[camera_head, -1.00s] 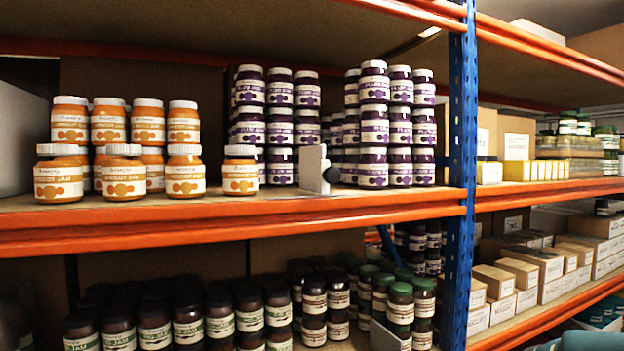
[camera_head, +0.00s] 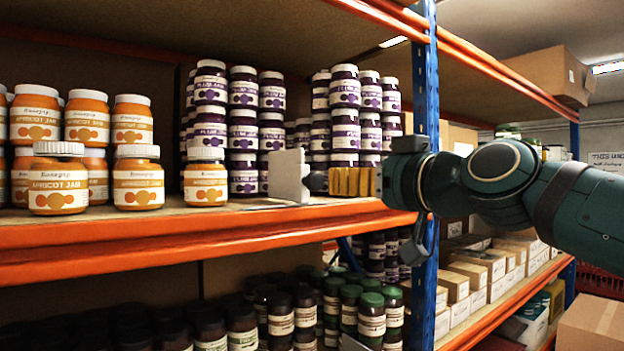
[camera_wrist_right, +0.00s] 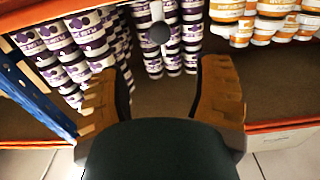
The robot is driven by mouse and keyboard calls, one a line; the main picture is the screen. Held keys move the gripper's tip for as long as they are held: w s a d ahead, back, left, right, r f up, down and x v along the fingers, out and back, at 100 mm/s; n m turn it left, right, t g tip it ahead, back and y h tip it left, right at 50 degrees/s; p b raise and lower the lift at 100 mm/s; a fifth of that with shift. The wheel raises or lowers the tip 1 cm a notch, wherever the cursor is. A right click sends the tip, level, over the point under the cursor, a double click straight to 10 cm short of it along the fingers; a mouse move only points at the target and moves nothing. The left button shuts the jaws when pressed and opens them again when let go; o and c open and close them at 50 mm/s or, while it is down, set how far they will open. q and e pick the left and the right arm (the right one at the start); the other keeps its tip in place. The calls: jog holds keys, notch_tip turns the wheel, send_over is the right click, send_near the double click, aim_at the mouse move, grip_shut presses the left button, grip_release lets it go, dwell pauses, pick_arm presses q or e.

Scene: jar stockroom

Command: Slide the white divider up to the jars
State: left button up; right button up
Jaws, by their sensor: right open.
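The white divider (camera_head: 289,177) stands upright on the upper shelf at its front edge, with a dark round knob (camera_head: 316,181) on its front. Stacked plum jam jars (camera_head: 243,130) are left of it, and more plum jars (camera_head: 345,105) are right of it and behind. My right gripper (camera_head: 340,181) comes in from the right, its orange fingers near the knob. In the right wrist view the fingers (camera_wrist_right: 160,72) are spread wide with nothing between them, and the knob (camera_wrist_right: 159,32) is ahead of the gap. My left gripper is not in view.
A blue upright post (camera_head: 425,80) stands close behind my right arm. An orange beam (camera_head: 150,246) edges the shelf. Dark jars fill the lower shelf.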

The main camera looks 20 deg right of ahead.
aim_at(318, 180)
jog(key=p+x, duration=0.2)
jog(key=x, duration=0.9)
jog(key=shift+w+f+p, duration=0.1)
jog(key=shift+w+p, duration=0.05)
jog(key=shift+p, duration=0.15)
grip_shut()
